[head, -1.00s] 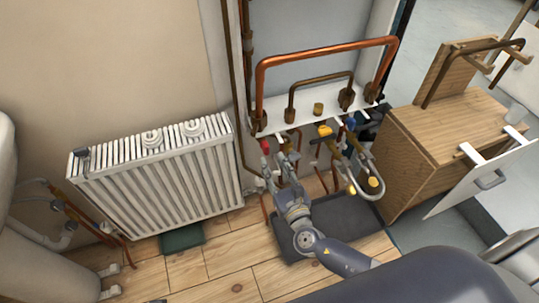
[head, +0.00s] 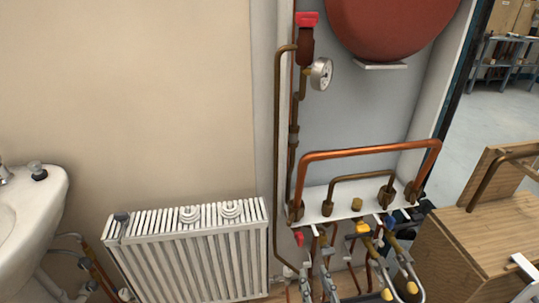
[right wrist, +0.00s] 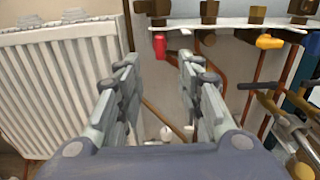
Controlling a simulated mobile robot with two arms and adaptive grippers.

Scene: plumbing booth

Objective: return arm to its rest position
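My right gripper (head: 317,272) shows at the bottom of the head view, just below the white pipe shelf and close to the red valve handle (head: 299,240). In the right wrist view its two fingers stand well apart, with nothing between them (right wrist: 158,68). The red handle (right wrist: 159,46) hangs beyond the fingertips there, and I see no contact. My right arm behind the gripper is cut off by the lower edge of the head view. My left gripper is in neither view.
A white radiator (head: 187,251) stands left of the gripper. Copper pipes (head: 365,152) rise from the white shelf (head: 331,208), with yellow-handled valves (head: 363,228) below it. A wooden cabinet (head: 475,250) stands right, a red tank (head: 392,25) above, a sink (head: 32,210) far left.

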